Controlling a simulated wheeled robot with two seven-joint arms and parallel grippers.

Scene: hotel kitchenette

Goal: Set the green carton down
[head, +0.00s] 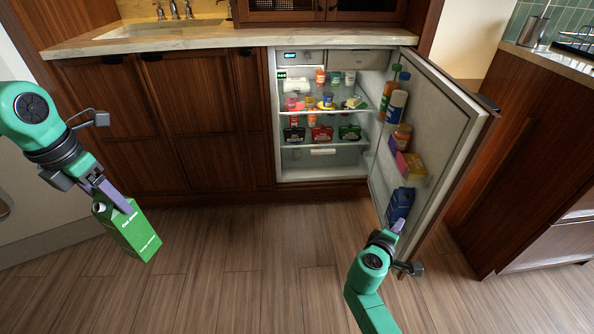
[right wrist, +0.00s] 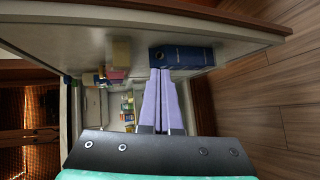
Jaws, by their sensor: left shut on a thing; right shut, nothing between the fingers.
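The green carton (head: 127,230) is held up at the left of the head view, tilted, with its white lettering facing me. My left gripper (head: 115,203) is shut on its upper part, and the carton hangs above the wooden floor in front of the lower cabinets. My right gripper (head: 397,228) is shut and empty beside the open fridge door (head: 435,130). In the right wrist view its closed fingers (right wrist: 162,100) point toward a blue carton (right wrist: 181,56) in the door; I cannot tell whether they touch it.
The open fridge (head: 322,163) holds several jars, tubs and bottles on its shelves. The door racks hold bottles, boxes and the blue carton (head: 400,204). A stone counter (head: 230,38) with a sink runs above the cabinets. The floor (head: 235,260) between my arms is clear.

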